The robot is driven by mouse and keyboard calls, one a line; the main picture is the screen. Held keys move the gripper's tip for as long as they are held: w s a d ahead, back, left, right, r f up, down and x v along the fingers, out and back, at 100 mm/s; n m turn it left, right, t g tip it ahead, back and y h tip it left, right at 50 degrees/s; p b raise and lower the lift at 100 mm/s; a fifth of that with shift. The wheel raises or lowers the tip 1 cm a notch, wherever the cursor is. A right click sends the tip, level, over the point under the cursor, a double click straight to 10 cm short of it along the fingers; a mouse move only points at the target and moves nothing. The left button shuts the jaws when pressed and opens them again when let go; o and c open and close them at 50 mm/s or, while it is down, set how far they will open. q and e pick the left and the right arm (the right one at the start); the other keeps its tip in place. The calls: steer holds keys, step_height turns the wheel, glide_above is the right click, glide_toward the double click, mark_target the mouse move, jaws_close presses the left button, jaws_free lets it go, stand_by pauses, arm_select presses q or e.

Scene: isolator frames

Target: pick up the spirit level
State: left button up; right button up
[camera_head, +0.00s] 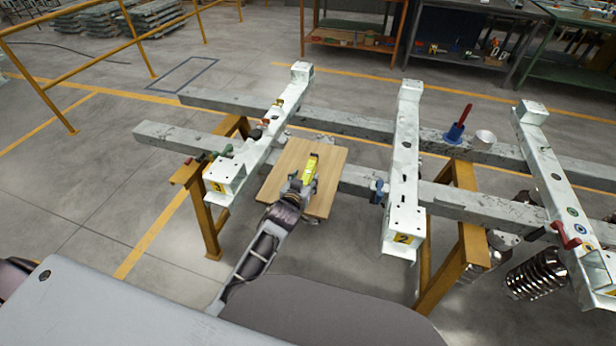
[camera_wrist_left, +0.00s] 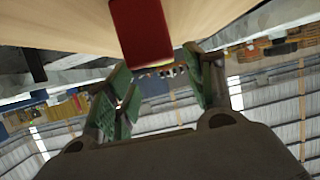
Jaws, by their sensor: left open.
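A small yellow bar (camera_head: 311,167), which looks like the spirit level, lies on the wooden board (camera_head: 331,185) between the first two white beams. My left gripper (camera_head: 298,184) is at the near end of the yellow bar, low over the board. In the left wrist view my left gripper (camera_wrist_left: 158,68) is open with its green-padded fingers apart. A red block-shaped thing (camera_wrist_left: 142,32) shows by the fingertips against the board (camera_wrist_left: 60,22); I cannot tell whether it is part of the level. The right gripper is out of view.
A white beam marked 3 (camera_head: 246,150) flanks the board on the left, and one marked 2 (camera_head: 404,170) on the right. A blue-and-red tool (camera_head: 456,131) and a white cup (camera_head: 483,139) stand farther right. Metal springs (camera_head: 538,274) are at the right.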

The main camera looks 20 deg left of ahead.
arm_select(q)
steer(key=shift+w, duration=0.1)
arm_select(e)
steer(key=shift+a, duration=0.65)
arm_select(q)
steer(key=shift+w+f, duration=0.1)
